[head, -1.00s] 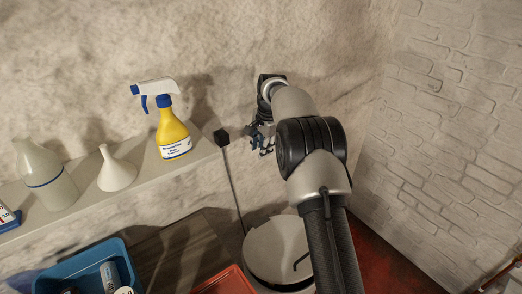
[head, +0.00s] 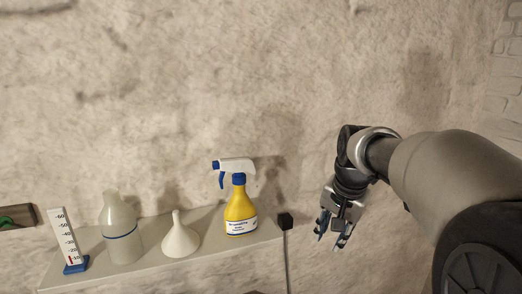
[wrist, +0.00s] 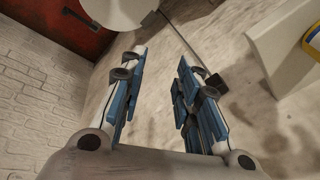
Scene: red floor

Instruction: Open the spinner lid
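The spinner appears to be the round pale grey drum with a flat lid (wrist: 112,12) at the top edge of the wrist view, partly cut off. A thin dark handle (wrist: 150,18) shows at the lid's right edge. The lid looks closed. The spinner is out of the head view. My gripper (head: 328,240) hangs with its fingers pointing down in front of the stone wall, right of the shelf. In the wrist view, its two blue-padded fingers (wrist: 162,58) are spread with nothing between them. They are apart from the spinner.
A shelf (head: 85,279) holds a yellow spray bottle (head: 240,212), a white funnel (head: 180,238), a pale bottle (head: 121,232) and a scale marker (head: 68,240). A black block on a thin rod (head: 285,220) stands between shelf and gripper. A brick wall (wrist: 45,90) is at left in the wrist view.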

